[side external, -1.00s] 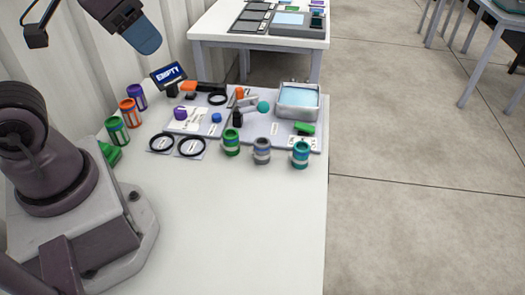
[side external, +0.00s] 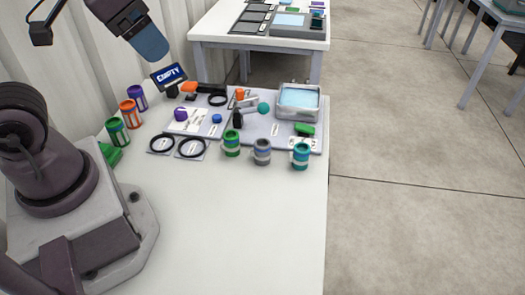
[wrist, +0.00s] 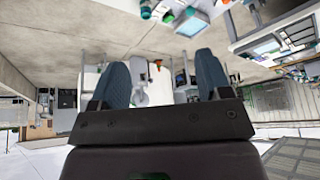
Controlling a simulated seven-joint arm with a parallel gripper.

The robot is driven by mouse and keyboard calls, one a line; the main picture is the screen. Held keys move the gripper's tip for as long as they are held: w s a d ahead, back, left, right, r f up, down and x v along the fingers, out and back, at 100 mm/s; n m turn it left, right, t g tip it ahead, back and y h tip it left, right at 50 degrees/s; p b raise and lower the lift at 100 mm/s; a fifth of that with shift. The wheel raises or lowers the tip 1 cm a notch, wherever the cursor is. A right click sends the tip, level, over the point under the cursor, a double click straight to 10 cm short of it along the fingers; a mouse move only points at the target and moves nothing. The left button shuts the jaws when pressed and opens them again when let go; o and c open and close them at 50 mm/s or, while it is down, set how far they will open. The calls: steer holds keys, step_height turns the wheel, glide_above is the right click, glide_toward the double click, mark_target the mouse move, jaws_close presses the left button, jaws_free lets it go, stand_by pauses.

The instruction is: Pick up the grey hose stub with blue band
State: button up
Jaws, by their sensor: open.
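The grey hose stub with blue band (side external: 262,151) stands upright on the white table in the side external view, between a green stub (side external: 231,143) and a teal stub (side external: 300,156). My gripper (side external: 153,45) is raised high at the upper left of that view, well apart from the stub. In the wrist view its two blue fingers (wrist: 167,88) stand wide apart with nothing between them. I cannot make out the grey stub in the wrist view.
A panel (side external: 185,130) with a clear-lidded tote (side external: 298,101) lies behind the stubs. Black rings (side external: 191,147) lie left of them. More banded stubs (side external: 131,114) stand at the left. An EMPTY sign (side external: 169,76) stands at the back. The front of the table (side external: 240,230) is clear.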

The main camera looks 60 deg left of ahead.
steer(key=w+d+f+m+g+y, duration=0.2)
steer(key=w+f+m+g, duration=0.2)
steer(key=w+f, duration=0.15)
steer(key=m+t+y, duration=0.9)
steer(key=m+y, duration=0.4)
steer(key=m, duration=0.7)
glide_toward(262, 150)
steer(key=shift+s+d+r, duration=0.25)
steer(key=shift+s+r, duration=0.15)
steer(key=shift+s, duration=0.1)
steer(key=shift+w+f+m, duration=0.1)
steer(key=shift+f+m, duration=0.05)
steer(key=shift+m, duration=0.15)
steer(key=x, duration=0.7)
steer(key=shift+w+a, duration=0.1)
steer(key=shift+a, duration=0.05)
steer(key=shift+f+x, duration=0.2)
steer(key=shift+x, duration=2.5)
steer(key=shift+w, duration=0.2)
steer(key=c, duration=1)
